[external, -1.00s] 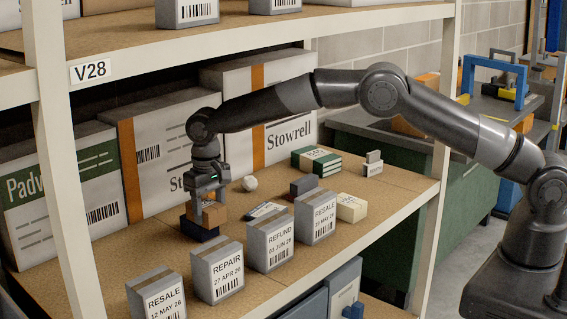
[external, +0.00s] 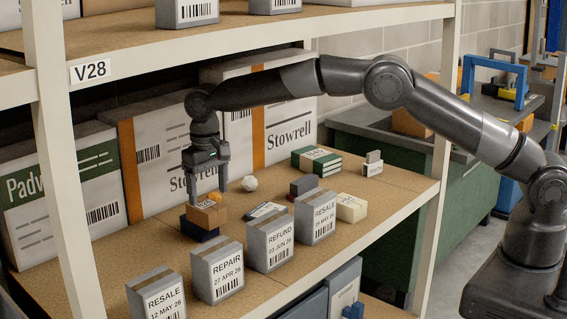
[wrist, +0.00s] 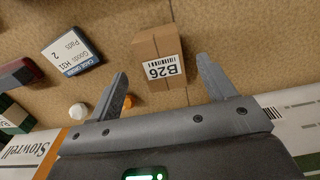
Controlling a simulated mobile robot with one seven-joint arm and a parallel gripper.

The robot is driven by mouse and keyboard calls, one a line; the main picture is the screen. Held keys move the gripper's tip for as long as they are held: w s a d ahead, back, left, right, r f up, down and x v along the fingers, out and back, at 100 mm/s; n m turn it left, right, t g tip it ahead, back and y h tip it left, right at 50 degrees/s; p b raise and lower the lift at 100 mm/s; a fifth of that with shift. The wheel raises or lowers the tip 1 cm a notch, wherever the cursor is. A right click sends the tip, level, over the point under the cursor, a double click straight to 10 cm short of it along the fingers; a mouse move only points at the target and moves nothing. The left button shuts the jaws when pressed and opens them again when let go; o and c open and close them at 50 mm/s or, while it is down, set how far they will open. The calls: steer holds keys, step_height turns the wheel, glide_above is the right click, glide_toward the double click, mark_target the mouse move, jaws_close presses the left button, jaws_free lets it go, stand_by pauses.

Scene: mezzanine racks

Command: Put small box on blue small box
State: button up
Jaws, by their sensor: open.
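The small brown cardboard box (external: 207,215) rests on top of the dark blue small box (external: 199,231) on the shelf, a little turned relative to it. In the wrist view the brown box (wrist: 156,48) shows a white B26 label, and the blue box cannot be made out beneath it. My gripper (external: 208,190) is open, pointing down just above and behind the brown box. In the wrist view its two fingers (wrist: 161,80) are spread apart with nothing held between them.
An orange ball (external: 216,198) and a white ball (external: 249,183) lie behind the stack. Large cartons (external: 165,150) stand along the back. Grey labelled boxes (external: 217,272) line the front edge. A phone-like card box (external: 265,211) lies to the right. The upper shelf (external: 250,35) hangs overhead.

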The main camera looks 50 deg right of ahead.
mark_target(209, 206)
step_height(209, 206, up, 7)
steer(key=shift+f, duration=0.2)
steer(key=s+d+f+n+g+h, duration=0.1)
steer(key=s+d+f+n+h, duration=0.15)
steer(key=d, duration=0.55)
steer(key=s+d+f+n+h, duration=0.1)
steer(key=s+d+f+n, duration=0.15)
steer(key=d, duration=0.55)
steer(key=s+d+f+n+g+h, duration=0.1)
steer(key=s+d+f+n+h, duration=0.15)
steer(key=d, duration=0.55)
steer(key=s+d+f+n+g+h, duration=0.1)
steer(key=s+d+f+n+g, duration=0.15)
steer(key=s+d, duration=1.65)
steer(key=s+d+r+m+y, duration=0.1)
steer(key=s+d+r+m, duration=0.1)
steer(key=s+d+m, duration=0.15)
steer(key=s+a+r+m+t+y, duration=0.2)
steer(key=s+a+r+t, duration=0.1)
steer(key=r, duration=0.4)
steer(key=s+a+r+m+t+y, duration=0.2)
steer(key=s+a+r+t, duration=0.1)
steer(key=s+r, duration=0.3)
steer(key=s+a+r+m+t+y, duration=0.2)
steer(key=s+a+r+t, duration=0.1)
steer(key=r, duration=0.5)
steer(key=shift+s+a+r+t, duration=0.25)
steer(key=shift+s+t, duration=0.3)
steer(key=shift+s, duration=0.3)
